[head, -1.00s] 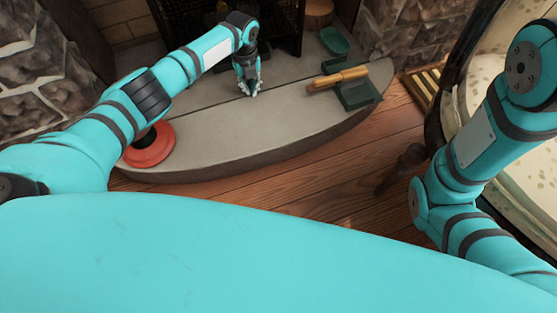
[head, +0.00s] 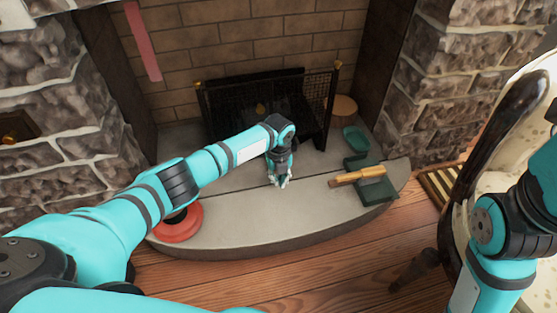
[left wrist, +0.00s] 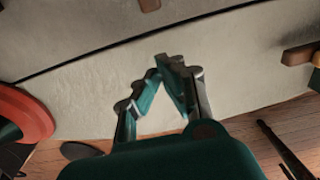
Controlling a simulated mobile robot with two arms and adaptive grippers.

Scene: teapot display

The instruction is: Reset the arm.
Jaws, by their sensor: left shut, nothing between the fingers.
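My left gripper (head: 281,182) is shut and empty, pointing down over the middle of the grey stone hearth (head: 255,215). In the left wrist view its fingertips (left wrist: 172,62) meet above the bare stone. My left arm reaches in from the left, over part of a red round object (head: 178,225) at the hearth's left end. The red object also shows at the left of the wrist view (left wrist: 25,112). My right arm is at the right edge; its gripper is out of view.
A wooden-handled tool (head: 357,176) lies on a dark green dustpan-like piece (head: 378,192) at the hearth's right. A teal dish (head: 355,138) sits behind it. A black fire screen (head: 225,112) stands at the back. A dark-framed chair (head: 500,125) is at right.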

